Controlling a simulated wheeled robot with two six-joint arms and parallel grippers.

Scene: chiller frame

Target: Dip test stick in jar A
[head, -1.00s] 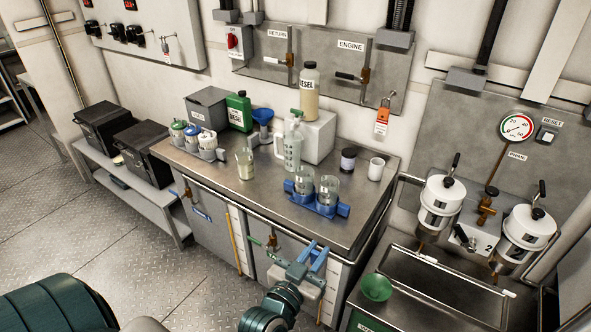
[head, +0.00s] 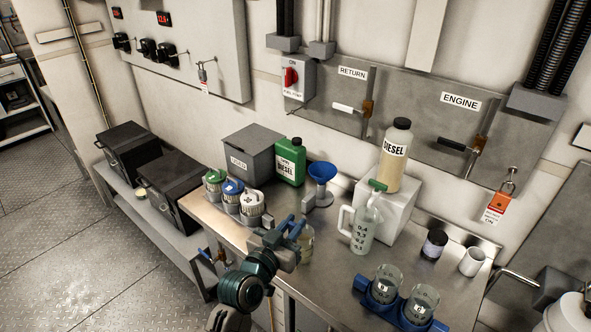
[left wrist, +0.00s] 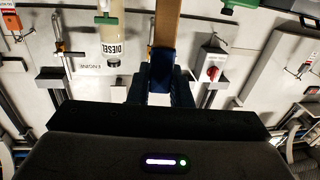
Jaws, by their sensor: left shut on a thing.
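My right gripper is not in view.
A measuring jug (head: 365,228), a diesel bottle (head: 396,155) on a white block, a dark-lidded jar (head: 434,244) and a white cup (head: 473,261) stand on the bench. Several lidded containers (head: 231,190), a green can (head: 290,162) and a blue funnel (head: 321,178) are at left.

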